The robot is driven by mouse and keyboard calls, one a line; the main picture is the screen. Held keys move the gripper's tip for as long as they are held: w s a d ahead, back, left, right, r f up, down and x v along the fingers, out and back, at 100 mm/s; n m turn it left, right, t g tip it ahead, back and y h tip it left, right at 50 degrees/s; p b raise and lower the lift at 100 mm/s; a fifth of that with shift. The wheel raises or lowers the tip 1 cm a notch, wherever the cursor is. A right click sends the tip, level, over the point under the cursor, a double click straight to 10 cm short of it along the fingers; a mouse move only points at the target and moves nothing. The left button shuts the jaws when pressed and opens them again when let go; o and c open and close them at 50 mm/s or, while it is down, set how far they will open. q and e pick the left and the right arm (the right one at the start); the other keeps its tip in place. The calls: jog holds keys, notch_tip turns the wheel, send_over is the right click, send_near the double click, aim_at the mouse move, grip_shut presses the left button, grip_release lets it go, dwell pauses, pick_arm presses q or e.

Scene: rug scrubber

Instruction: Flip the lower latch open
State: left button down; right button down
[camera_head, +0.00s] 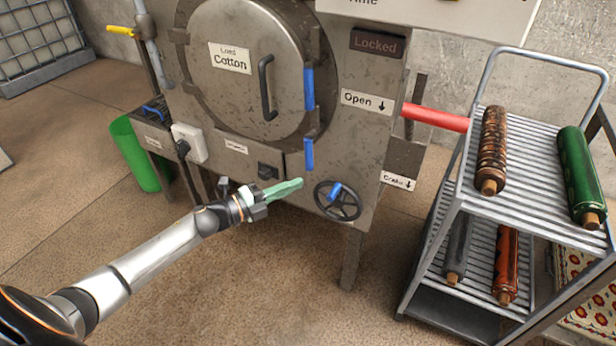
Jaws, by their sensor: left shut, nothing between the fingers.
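The round door (235,75) of the grey machine is labelled "Load Cotton" and appears closed. The lower latch (308,154) is a blue handle at the door's lower right edge, hanging downward. The upper latch (309,89) is a longer blue handle above it. My left gripper (287,188), with pale green fingers, is shut and empty. In the picture it is just below and left of the lower latch, with a visible gap between them. My right gripper is not in view.
A black handwheel (338,200) with a blue knob sits right of my fingertips. A red bar (436,117) sticks out of the machine's right side towards a wire cart (478,203) holding rolls. A green bin (138,155) stands at left. The floor in front is clear.

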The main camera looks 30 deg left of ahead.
pick_arm(q)
jog(key=shift+v, duration=1.1)
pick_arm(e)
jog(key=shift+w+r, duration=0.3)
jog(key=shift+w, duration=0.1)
pick_arm(q)
jog(key=shift+d+f, duration=0.1)
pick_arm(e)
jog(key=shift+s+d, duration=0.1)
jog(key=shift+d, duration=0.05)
